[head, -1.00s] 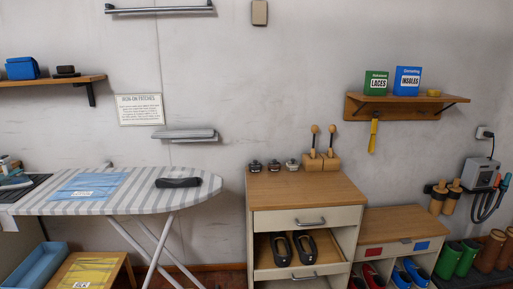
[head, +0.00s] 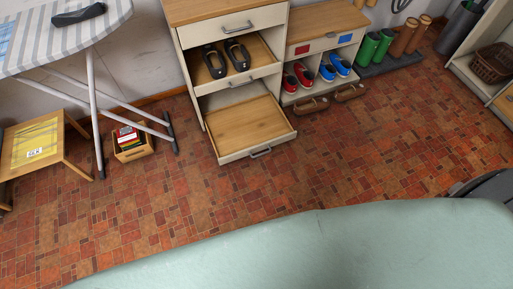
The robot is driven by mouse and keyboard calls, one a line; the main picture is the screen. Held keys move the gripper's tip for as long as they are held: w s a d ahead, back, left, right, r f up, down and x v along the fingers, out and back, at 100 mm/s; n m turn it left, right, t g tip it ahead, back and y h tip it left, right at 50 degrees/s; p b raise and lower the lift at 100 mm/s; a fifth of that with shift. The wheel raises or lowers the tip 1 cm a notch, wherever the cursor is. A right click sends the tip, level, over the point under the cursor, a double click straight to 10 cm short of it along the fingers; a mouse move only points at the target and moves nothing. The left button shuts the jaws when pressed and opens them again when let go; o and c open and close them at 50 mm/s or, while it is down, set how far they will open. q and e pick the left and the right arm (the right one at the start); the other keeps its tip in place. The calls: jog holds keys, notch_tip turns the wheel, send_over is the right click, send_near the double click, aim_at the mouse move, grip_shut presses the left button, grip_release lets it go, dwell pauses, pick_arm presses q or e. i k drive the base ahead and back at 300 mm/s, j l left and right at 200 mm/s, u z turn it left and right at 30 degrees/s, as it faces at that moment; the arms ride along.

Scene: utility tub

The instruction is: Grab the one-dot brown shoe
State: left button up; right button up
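Two brown shoes lie on the tiled floor in the head view, in front of the low shoe cabinet. The left brown shoe (head: 312,106) is close to the open lower drawer. The right brown shoe (head: 350,92) is a little farther right and back. Both are small here, and I cannot make out any dots on them. Neither of my grippers is in view.
The open lower drawer (head: 238,128) juts out empty, left of the brown shoes. Black shoes (head: 226,59) sit in the drawer above. Red shoes (head: 297,76) and blue shoes (head: 335,67) stand in the cabinet. A pale green surface (head: 330,245) fills the bottom. Floor between is clear.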

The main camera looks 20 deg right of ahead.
aim_at(310, 105)
jog(key=z, duration=1.15)
